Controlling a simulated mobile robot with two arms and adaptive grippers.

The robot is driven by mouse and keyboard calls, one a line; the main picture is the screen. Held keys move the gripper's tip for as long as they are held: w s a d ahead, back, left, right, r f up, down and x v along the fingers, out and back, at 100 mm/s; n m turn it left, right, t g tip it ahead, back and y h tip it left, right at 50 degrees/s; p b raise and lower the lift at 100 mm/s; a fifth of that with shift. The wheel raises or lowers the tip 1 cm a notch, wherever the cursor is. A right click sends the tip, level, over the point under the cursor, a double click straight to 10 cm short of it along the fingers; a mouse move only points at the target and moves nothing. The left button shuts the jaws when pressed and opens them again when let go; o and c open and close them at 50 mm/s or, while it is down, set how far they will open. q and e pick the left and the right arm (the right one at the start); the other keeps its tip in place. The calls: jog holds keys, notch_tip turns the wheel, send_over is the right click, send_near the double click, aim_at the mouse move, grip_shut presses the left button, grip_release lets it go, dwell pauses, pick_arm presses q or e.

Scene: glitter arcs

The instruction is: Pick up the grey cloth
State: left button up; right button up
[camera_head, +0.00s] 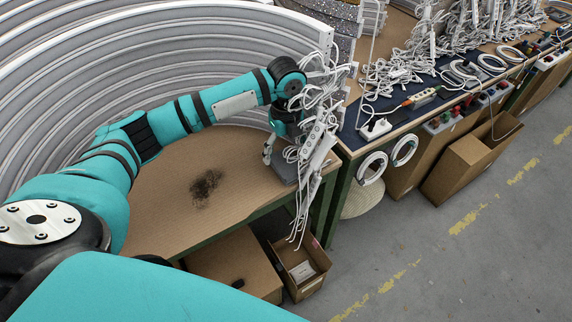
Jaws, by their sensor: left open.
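A flat dark grey thing (284,170), which looks like the grey cloth, lies near the right end of the brown tabletop. White cables and a power strip hide part of it, so I cannot make out its full shape. My left arm reaches across from the left, and my left gripper (268,156) points down beside the left edge of the grey thing. Its fingers look apart, with nothing seen held. Whether they touch the grey thing I cannot tell. My right gripper is not in view.
White cables and power strips (312,140) hang right beside my gripper. Curved grey panels (180,45) stand behind the tabletop (160,215), which bears a dark smudge (206,187). A cluttered bench stands right, cardboard boxes (301,267) below. The tabletop's middle is clear.

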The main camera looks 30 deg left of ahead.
aim_at(288, 164)
pick_arm(q)
jog(key=f, duration=0.6)
jog(key=shift+d+f+p, duration=0.2)
jog(key=shift+p, duration=0.2)
jog(key=c, duration=1.1)
jog(key=shift+r, duration=0.1)
jog(key=shift+r, duration=0.4)
jog(key=shift+s+a+r+b, duration=0.1)
jog(key=shift+a+r+b, duration=0.1)
jog(key=shift+r, duration=0.45)
jog(key=shift+s+a+r+b, duration=0.1)
jog(key=shift+r+b, duration=0.05)
jog(key=shift+r, duration=0.45)
jog(key=s+a, duration=0.3)
jog(key=a, duration=0.1)
jog(key=s+a+b, duration=0.1)
jog(key=s+a, duration=0.2)
jog(key=a, duration=0.2)
jog(key=s+a+b, duration=0.1)
jog(key=s+a, duration=0.3)
jog(key=a, duration=0.1)
jog(key=shift+s, duration=0.1)
